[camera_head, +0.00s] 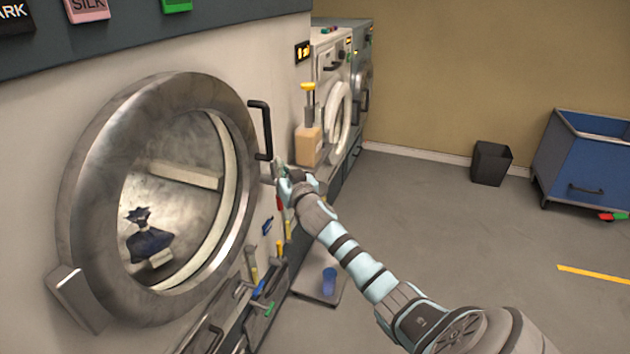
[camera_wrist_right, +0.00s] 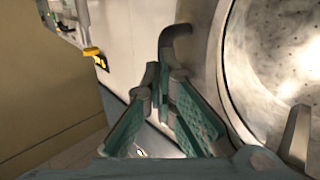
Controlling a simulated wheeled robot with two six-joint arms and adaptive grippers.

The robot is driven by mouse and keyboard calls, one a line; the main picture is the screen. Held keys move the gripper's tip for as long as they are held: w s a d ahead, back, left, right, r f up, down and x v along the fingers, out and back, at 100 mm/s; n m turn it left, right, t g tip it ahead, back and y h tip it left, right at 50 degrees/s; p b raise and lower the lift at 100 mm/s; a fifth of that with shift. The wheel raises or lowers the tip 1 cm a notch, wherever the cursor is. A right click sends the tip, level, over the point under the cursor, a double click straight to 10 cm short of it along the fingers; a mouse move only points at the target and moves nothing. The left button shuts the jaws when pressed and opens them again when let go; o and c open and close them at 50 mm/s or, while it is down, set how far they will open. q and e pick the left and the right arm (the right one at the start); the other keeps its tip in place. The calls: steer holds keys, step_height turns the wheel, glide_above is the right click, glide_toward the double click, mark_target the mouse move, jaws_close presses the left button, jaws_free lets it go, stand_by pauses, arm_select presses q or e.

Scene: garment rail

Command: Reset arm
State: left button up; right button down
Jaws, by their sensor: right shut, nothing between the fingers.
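My right gripper (camera_head: 281,170) is at the right side of the large round washer door (camera_head: 83,165), just below its black handle (camera_head: 265,130). Its fingers are shut with nothing between them; they also show in the right wrist view (camera_wrist_right: 162,82). In that view the dark handle (camera_wrist_right: 172,45) stands close beyond the fingertips. I cannot tell whether they touch it. My right arm reaches in from the lower right. My left gripper is not in view.
A dark blue bundle (camera_head: 148,240) shows inside the round door. Small tools and a blue cup (camera_head: 329,281) are below the gripper. More machines (camera_head: 340,95) stand behind. A black bin (camera_head: 491,163) and blue cart (camera_head: 580,160) stand right; the floor between is clear.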

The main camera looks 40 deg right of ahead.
steer(key=s, duration=0.8)
step_height(320, 180, down, 17)
steer(key=s+d+n+g, duration=0.2)
steer(key=n+g, duration=0.2)
steer(key=n, duration=0.1)
steer(key=s+a+f+g+y, duration=0.1)
steer(key=s+f+g, duration=0.1)
steer(key=s+f, duration=0.45)
steer(key=s+a+f+g+y, duration=0.1)
steer(key=s+f, duration=0.3)
steer(key=f, duration=0.5)
steer(key=s+a+f+g, duration=0.2)
steer(key=s+f, duration=0.3)
steer(key=f, duration=0.3)
steer(key=s+a+f+g+y, duration=0.1)
steer(key=s+a+f, duration=0.4)
steer(key=s, duration=0.5)
steer(key=s+a+f+g+y, duration=0.1)
steer(key=s+a+f+g, duration=0.2)
steer(key=s, duration=0.7)
steer(key=s+a+f+g+y, duration=0.1)
steer(key=s+a+f+g, duration=0.1)
steer(key=s+a+f, duration=0.5)
steer(key=s+a, duration=0.3)
steer(key=shift+a+f+g+y+p, duration=0.15)
steer(key=shift+a+g+y+p, duration=0.15)
steer(key=shift+p, duration=0.05)
